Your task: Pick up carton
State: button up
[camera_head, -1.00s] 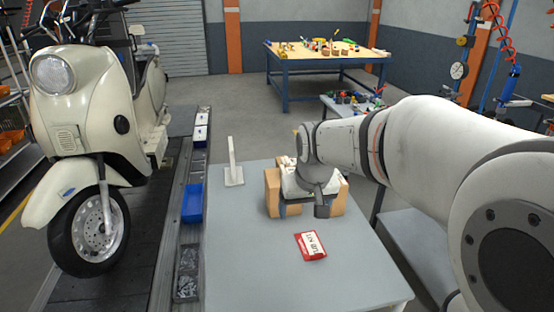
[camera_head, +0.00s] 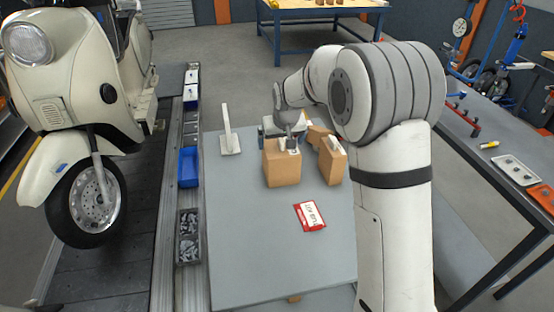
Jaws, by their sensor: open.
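Brown cartons stand on the grey table (camera_head: 240,250). The nearest-left carton (camera_head: 282,168) is upright, and a second carton (camera_head: 333,162) stands to its right with a gap between them. Part of another brown carton (camera_head: 318,135) shows behind, partly hidden by my arm. My gripper (camera_head: 288,144) is open at the top rear of the left carton. Its fingers are small and partly hidden, so I cannot tell whether they touch or straddle the carton.
A red and white packet (camera_head: 309,216) lies flat in front of the cartons. Blue and grey bins (camera_head: 188,168) line the left rail beside a cream scooter (camera_head: 75,100). The table's front is clear.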

jog(key=shift+x, duration=1.45)
jog(key=shift+s, duration=0.1)
jog(key=shift+c, duration=0.2)
jog(key=c, duration=1)
